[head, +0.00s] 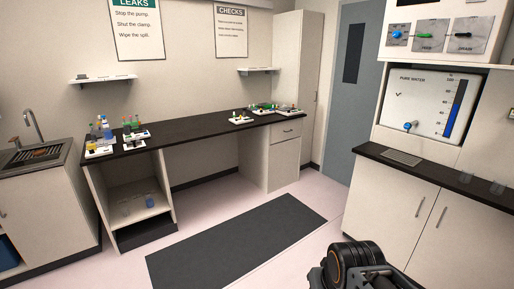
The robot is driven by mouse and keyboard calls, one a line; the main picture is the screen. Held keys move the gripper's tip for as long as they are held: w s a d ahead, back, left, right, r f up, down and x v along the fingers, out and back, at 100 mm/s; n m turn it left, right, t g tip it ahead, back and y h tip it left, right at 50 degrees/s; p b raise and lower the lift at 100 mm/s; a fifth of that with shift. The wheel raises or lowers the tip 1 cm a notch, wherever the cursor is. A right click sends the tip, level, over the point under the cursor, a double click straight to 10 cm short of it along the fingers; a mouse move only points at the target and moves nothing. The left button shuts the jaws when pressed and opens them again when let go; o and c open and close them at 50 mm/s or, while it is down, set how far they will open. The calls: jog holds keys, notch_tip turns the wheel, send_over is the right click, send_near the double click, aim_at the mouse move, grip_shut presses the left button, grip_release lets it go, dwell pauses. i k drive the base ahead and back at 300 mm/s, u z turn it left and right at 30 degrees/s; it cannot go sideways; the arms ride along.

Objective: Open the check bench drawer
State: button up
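The check bench (190,132) is a long black-topped bench along the back wall, under the CHECKS sign (231,31). Its drawer (287,131) is at the right end, above a pale cupboard front, with a small dark handle. The drawer front looks flush with the cabinet, so it appears shut. The dark end of my arm, with an orange ring, shows at the bottom edge, right of centre, far from the drawer. My gripper's fingers cannot be made out there, and nothing held is visible.
A dark mat (236,243) lies on the open floor before the bench. Racks and small items (276,109) stand on the benchtop. A counter (440,178) with the pure water unit (419,103) stands at right. A sink unit (36,156) is at left.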

aim_at(284, 131)
jog(key=i, duration=2.7)
jog(key=z, duration=0.15)
jog(key=i, duration=3)
jog(key=z, duration=0.15)
